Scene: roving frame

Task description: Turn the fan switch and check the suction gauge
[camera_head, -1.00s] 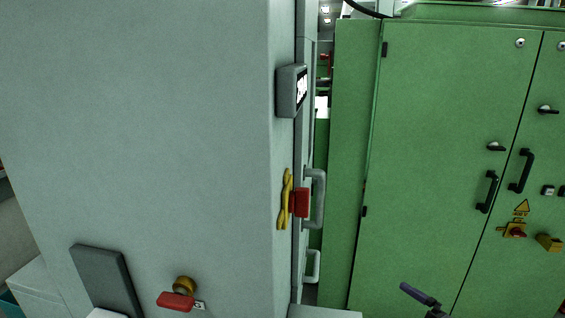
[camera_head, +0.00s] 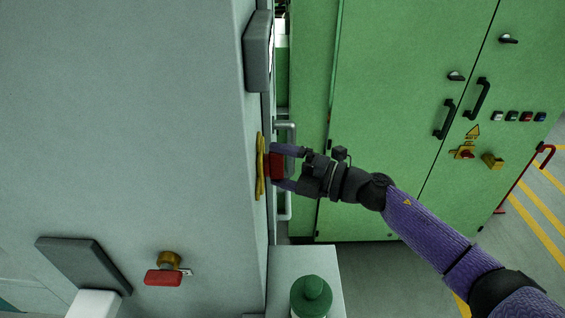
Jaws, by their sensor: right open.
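A red rotary switch handle (camera_head: 275,165) stands out from a yellow plate (camera_head: 260,166) on the narrow right face of the pale grey cabinet (camera_head: 150,130). My right gripper (camera_head: 284,167) is open at the red handle, its purple fingers above and below it. Whether the fingers touch the handle I cannot tell. A dark grey box (camera_head: 258,52), possibly the suction gauge, sits higher on the same face; its front is turned away, so no reading shows. My left gripper is not in view.
A second red handle (camera_head: 163,278) with a yellow base is on the cabinet's front. A green-capped container (camera_head: 311,295) stands on a pale ledge (camera_head: 290,262) below my right gripper. Green cabinets (camera_head: 390,120) with black handles stand behind. Open floor lies to the right.

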